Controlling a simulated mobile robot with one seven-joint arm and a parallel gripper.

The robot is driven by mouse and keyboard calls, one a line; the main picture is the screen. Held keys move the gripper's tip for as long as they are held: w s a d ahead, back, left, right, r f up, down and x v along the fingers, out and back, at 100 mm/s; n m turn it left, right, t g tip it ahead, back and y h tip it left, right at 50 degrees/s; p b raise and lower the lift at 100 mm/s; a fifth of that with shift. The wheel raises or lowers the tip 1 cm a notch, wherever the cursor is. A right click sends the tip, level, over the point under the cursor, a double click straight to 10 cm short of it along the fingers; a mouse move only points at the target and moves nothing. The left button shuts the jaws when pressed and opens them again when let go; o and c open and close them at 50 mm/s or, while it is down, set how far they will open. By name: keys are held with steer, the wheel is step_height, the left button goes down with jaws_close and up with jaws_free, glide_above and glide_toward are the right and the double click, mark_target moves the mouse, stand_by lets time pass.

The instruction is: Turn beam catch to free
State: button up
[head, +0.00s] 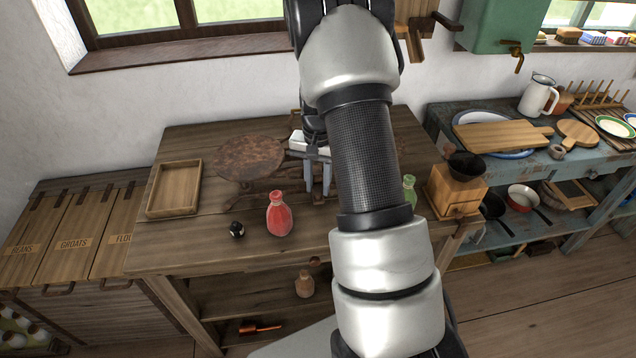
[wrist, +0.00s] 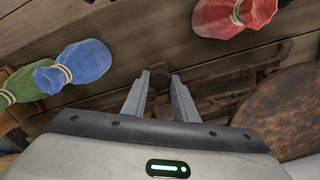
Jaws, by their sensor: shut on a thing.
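My gripper (head: 318,180) is low over the wooden table, partly hidden behind my arm in the head view. In the wrist view its two fingers (wrist: 161,82) are close together, shut on a small dark brown piece (wrist: 160,77) that seems to be the beam catch. Its shape and which way it is turned are mostly hidden. Rusty brown beam parts (wrist: 215,96) run to the right of the fingertips. A round rusty pan (head: 238,158) stands left of my gripper; it also shows at the right of the wrist view (wrist: 287,112).
A red sack (head: 279,217) and a small black object (head: 236,229) are near the table's front. A blue sack (wrist: 84,62) and a green sack (head: 409,190) are to the right. A wooden tray (head: 175,188) lies at left, a grinder (head: 455,190) at the right edge.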

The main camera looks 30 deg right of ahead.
mark_target(318, 188)
steer(key=shift+m, duration=0.5)
steer(key=o, duration=1.1)
steer(key=shift+c, duration=0.2)
steer(key=shift+r, duration=0.15)
step_height(318, 188, up, 17)
steer(key=p, duration=0.1)
steer(key=shift+p, duration=0.3)
steer(key=shift+r, duration=0.1)
